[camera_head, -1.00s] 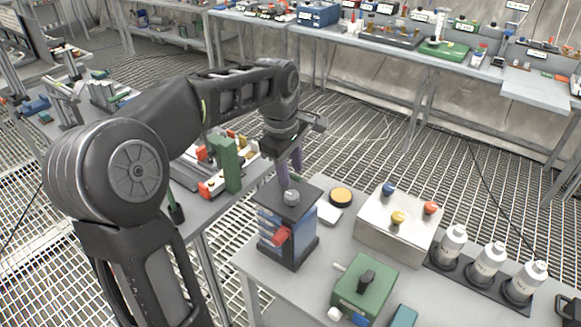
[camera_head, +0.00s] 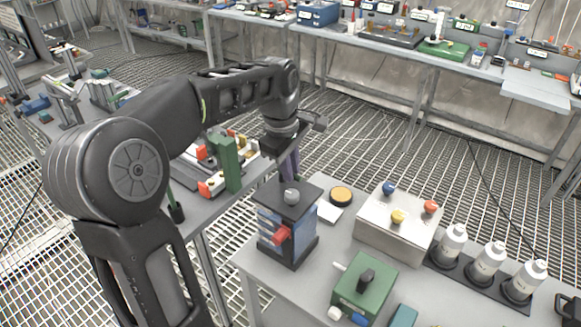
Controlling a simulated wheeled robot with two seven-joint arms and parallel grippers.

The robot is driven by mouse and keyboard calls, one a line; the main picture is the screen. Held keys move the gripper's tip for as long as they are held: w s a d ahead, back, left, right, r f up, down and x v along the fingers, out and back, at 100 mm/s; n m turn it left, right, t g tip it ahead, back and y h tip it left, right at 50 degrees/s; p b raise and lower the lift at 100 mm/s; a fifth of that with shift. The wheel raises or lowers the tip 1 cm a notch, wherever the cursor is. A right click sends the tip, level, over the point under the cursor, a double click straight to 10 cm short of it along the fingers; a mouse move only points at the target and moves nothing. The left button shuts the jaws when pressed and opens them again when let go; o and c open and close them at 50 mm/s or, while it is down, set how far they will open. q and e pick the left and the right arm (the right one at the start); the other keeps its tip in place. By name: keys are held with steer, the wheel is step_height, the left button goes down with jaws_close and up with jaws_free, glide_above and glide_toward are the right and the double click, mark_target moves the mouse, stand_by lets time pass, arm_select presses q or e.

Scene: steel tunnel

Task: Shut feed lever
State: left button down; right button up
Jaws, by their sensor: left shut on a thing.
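A blue unit with a black top plate (camera_head: 296,199) and a grey round knob stands at the left end of the near table. A red part (camera_head: 281,236) sticks out of its front face. My left gripper (camera_head: 291,173) points down just behind the top plate. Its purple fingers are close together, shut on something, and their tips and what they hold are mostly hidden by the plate. I cannot tell for certain which part is the feed lever. My right gripper is out of view.
A silver box (camera_head: 386,238) with coloured knobs, a green box (camera_head: 364,288) with a black knob, and white bottles (camera_head: 488,261) in a black rack stand to the right. A green upright block (camera_head: 225,163) stands on the left bench.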

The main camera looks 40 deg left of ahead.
arm_select(q)
steer(key=shift+m, duration=0.3)
steer(key=m, duration=0.2)
steer(key=s+m, duration=0.1)
steer(key=shift+a+m+h, duration=0.2)
steer(key=shift+m+h, duration=0.2)
steer(key=m, duration=0.1)
steer(key=m+p, duration=0.1)
steer(key=m, duration=0.1)
steer(key=s+m, duration=0.1)
steer(key=shift+a+r+m+g+h, duration=0.1)
steer(key=shift+a+m+g+h, duration=0.2)
steer(key=shift+a+h, duration=0.1)
steer(key=m+p, duration=0.1)
steer(key=m, duration=0.1)
steer(key=a+m, duration=0.1)
steer(key=m, duration=0.1)
steer(key=shift+s+g+p, duration=0.2)
steer(key=shift+g+p, duration=0.2)
steer(key=shift+a+m+g+h+p, duration=0.2)
steer(key=shift+a+m+p, duration=0.15)
steer(key=shift+m, duration=0.9)
steer(key=shift+a+m+g+h+p, duration=0.1)
steer(key=shift+a+m+g+p, duration=0.15)
steer(key=shift+m, duration=1)
steer(key=c, duration=1.4)
jaws_free()
steer(key=shift+c, duration=0.2)
